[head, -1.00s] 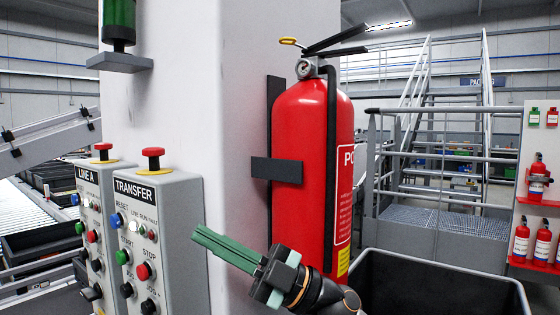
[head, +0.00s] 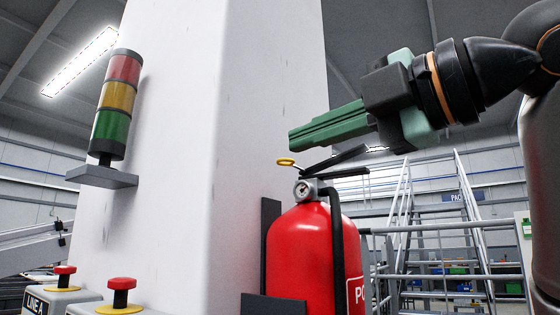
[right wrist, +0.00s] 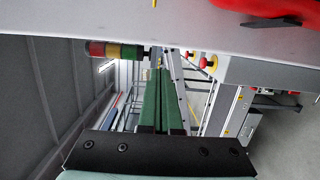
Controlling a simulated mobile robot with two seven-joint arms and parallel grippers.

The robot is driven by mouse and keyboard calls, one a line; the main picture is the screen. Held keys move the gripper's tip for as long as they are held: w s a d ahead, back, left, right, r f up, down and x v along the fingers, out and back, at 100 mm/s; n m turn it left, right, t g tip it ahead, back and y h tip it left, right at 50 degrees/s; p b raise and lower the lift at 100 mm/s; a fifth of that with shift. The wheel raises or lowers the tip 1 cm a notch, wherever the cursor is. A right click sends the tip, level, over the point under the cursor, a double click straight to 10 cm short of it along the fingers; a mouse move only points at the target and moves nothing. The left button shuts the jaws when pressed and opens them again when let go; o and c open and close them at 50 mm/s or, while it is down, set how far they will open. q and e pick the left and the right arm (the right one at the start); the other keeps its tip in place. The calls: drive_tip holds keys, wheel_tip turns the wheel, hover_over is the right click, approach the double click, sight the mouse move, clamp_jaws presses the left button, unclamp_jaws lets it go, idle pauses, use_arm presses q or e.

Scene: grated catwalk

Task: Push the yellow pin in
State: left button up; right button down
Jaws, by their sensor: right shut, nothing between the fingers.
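The yellow pin ring (head: 285,162) sticks out to the left from the top of the red fire extinguisher (head: 302,243), beside the black handle levers (head: 335,160) and above the round gauge (head: 303,189). My right gripper (head: 292,138) is shut and empty. Its green fingers point left, just above the ring and the levers, apart from the ring in the picture; the depth between them is hard to tell. In the right wrist view the shut fingers (right wrist: 155,75) point away, and part of the red extinguisher (right wrist: 275,8) shows at the top right. My left gripper is not in view.
A white column (head: 180,200) stands left of the extinguisher, with a signal tower (head: 115,105) on a bracket. Red mushroom buttons (head: 121,293) top the control boxes below. A railing (head: 440,255) and stairs lie behind at the right.

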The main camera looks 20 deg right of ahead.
sight(285, 162)
drive_tip(key=shift+s+d+r+m+t+h, duration=0.4)
drive_tip(key=shift+s+d+r+m, duration=0.1)
drive_tip(key=shift+s+d+r, duration=0.2)
drive_tip(key=shift+w, duration=0.1)
drive_tip(key=w+p, duration=0.4)
drive_tip(key=w, duration=0.7)
drive_tip(key=shift+w+a, duration=0.3)
drive_tip(key=shift+a, duration=0.15)
